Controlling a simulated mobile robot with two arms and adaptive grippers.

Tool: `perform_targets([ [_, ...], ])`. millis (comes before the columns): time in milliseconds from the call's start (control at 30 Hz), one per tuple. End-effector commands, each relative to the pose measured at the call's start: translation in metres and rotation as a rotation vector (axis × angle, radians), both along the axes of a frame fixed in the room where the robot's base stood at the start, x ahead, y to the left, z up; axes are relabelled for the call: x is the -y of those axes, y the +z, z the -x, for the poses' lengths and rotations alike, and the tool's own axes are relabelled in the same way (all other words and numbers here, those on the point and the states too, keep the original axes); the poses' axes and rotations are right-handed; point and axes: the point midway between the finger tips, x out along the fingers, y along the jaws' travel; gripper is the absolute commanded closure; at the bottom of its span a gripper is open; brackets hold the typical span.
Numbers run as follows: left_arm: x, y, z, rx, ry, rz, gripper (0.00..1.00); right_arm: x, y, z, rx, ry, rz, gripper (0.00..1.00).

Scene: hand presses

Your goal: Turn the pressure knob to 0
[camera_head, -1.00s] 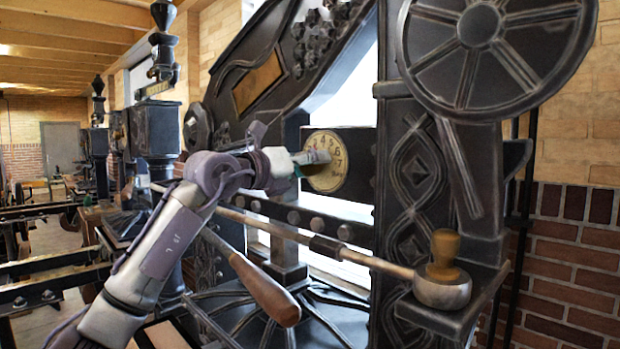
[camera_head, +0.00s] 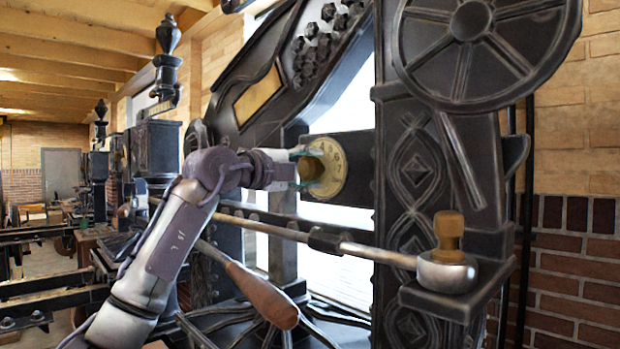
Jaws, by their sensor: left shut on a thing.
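The pressure knob (camera_head: 311,169) sits at the middle of a round, yellowish dial (camera_head: 338,168) with dark numbers, on a dark crossbar of the press. My left gripper (camera_head: 312,168) reaches in from the left and is shut on the knob, with a finger above and a finger below it. The gripper and knob hide the left part of the dial. The numbers are too small to tell the setting surely. My right gripper is not in view.
The black press frame (camera_head: 415,165) and a large spoked wheel (camera_head: 480,45) stand to the right. A long metal rod (camera_head: 375,254) runs below the dial to a wooden-knobbed weight (camera_head: 447,262). A wooden handle (camera_head: 262,296) juts out below my arm.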

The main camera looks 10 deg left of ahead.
Motion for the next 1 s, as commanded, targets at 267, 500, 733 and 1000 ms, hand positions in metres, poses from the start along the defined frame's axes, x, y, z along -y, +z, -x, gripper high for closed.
perform_targets([
  [267,-0.001,0.000,0.000,-0.137,0.002,0.215,0.82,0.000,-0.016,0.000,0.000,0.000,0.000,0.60],
  [500,-0.001,0.001,0.000,-0.237,0.001,0.363,0.82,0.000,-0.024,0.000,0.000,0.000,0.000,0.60],
  [733,-0.001,0.001,0.000,-0.299,0.001,0.456,0.82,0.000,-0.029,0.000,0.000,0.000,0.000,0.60],
  [1000,-0.001,0.002,0.000,-0.329,0.001,0.500,0.82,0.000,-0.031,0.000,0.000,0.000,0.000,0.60],
])
